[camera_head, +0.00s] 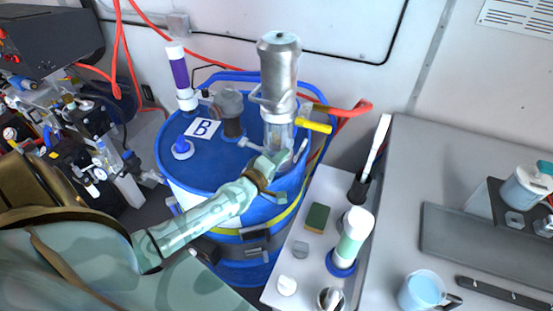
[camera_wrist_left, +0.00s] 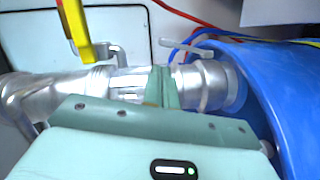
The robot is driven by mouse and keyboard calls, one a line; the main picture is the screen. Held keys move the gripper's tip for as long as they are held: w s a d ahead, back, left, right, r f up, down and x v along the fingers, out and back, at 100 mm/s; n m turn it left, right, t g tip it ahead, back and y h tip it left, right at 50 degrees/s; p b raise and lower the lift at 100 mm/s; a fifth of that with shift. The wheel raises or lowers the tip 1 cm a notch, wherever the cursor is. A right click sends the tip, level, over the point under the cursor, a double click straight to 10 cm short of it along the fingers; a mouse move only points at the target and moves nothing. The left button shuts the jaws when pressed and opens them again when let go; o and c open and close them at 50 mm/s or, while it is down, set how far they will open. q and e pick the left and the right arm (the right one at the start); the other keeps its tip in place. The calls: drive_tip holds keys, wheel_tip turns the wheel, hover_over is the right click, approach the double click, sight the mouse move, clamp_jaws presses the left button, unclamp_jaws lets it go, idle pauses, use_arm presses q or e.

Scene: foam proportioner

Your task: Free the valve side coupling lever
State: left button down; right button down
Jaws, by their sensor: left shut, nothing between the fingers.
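The silver pump (camera_head: 280,75) stands upright on the blue drum marked B (camera_head: 195,165), with a yellow valve handle (camera_head: 315,126) on its right side. The handle also shows in the left wrist view (camera_wrist_left: 75,30). Below it, a pale lever (camera_head: 301,150) sticks up beside the coupling at the drum top; in the left wrist view a pale lever (camera_wrist_left: 187,48) stands off the metal coupling (camera_wrist_left: 212,85). I cannot tell for certain which lever is the valve side one. My left gripper (camera_head: 279,158) is shut and empty in front of the coupling; its fingertips (camera_wrist_left: 162,82) partly hide it. My right gripper is out of view.
A purple-banded cylinder (camera_head: 179,72) and a dark fitting (camera_head: 230,112) stand on the drum left of the pump. A red hose (camera_head: 345,108) runs behind. A white shelf (camera_head: 310,245) with a bottle (camera_head: 352,238) and the grey bench (camera_head: 430,165) lie to the right.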

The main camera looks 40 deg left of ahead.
sight(300, 152)
use_arm(q)
drive_tip(key=w, duration=0.5)
drive_tip(key=shift+w+f+b, duration=0.15)
drive_tip(key=shift+f+b, duration=0.05)
drive_tip(key=shift+b, duration=0.2)
drive_tip(key=shift+d+m+p, duration=0.25)
drive_tip(key=shift+m+p, duration=0.15)
drive_tip(key=shift+p, duration=0.2)
